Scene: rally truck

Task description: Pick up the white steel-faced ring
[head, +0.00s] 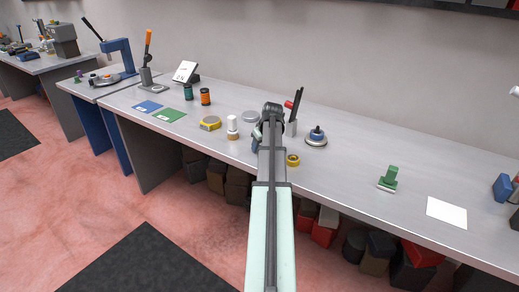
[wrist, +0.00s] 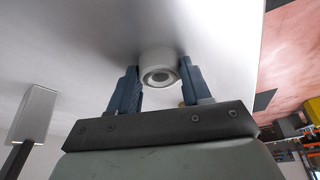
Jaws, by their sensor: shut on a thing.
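The white steel-faced ring (wrist: 158,62) is between the two blue-grey fingers of my gripper (wrist: 158,80) in the wrist view. Its round metal face with a dark centre points toward the wrist camera. The fingers are shut on its two sides. Whether it touches the grey bench top behind it, I cannot tell. In the head view my gripper (head: 257,144) is mostly hidden by my arm, low over the bench, and I cannot make out the ring there.
Left of my arm stand a white-topped piece (head: 233,122), a yellow tape measure (head: 210,123) and a grey disc (head: 250,116). To the right are a yellow roll (head: 293,160), a blue-knobbed disc (head: 316,137) and a cup with tools (head: 291,127).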

